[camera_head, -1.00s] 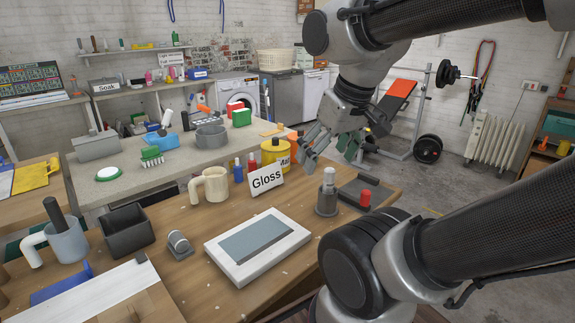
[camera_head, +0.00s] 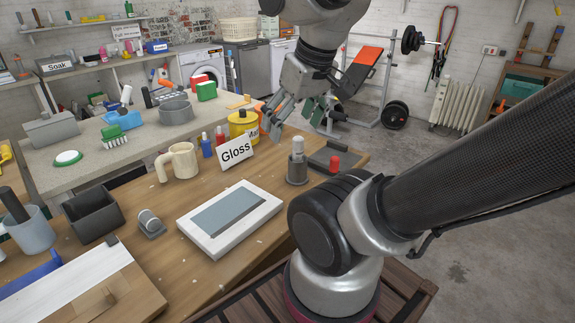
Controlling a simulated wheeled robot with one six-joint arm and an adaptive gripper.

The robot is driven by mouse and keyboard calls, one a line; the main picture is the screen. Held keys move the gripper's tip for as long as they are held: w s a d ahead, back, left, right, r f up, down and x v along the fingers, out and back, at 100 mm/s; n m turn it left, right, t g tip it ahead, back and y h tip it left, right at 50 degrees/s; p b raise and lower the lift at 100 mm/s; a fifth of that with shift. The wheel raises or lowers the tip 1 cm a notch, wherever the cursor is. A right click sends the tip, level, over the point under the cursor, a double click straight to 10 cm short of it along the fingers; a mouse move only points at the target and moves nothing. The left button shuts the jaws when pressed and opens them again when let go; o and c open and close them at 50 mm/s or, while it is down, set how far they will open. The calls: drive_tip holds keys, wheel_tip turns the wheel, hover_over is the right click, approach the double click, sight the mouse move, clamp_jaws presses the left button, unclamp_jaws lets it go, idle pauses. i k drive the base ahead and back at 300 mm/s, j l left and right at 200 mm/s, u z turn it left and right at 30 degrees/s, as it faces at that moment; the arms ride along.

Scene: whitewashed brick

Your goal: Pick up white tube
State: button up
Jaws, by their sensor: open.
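A white tube-like piece with a rounded top (camera_head: 297,146) stands upright in a dark grey round holder (camera_head: 297,171) near the far right of the wooden bench. I cannot tell for sure that it is the white tube. A short pale cylinder (camera_head: 148,220) also sits on a small grey stand at the left of the bench. My gripper (camera_head: 299,124) is open and empty. It points downward, above and behind the upright white piece in the picture, with its fingers spread. It touches nothing that I can see.
A grey tray with a red-capped piece (camera_head: 334,164) stands right of the holder. A white-framed panel (camera_head: 230,217) lies in front. A "Gloss" sign (camera_head: 236,151), cream mug (camera_head: 182,161) and yellow tin (camera_head: 242,126) stand behind. A dark open box (camera_head: 95,214) is at left.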

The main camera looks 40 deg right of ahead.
sight(297, 141)
drive_tip(key=k+j+z, duration=0.1)
drive_tip(key=k+z, duration=0.5)
drive_tip(key=z, duration=0.2)
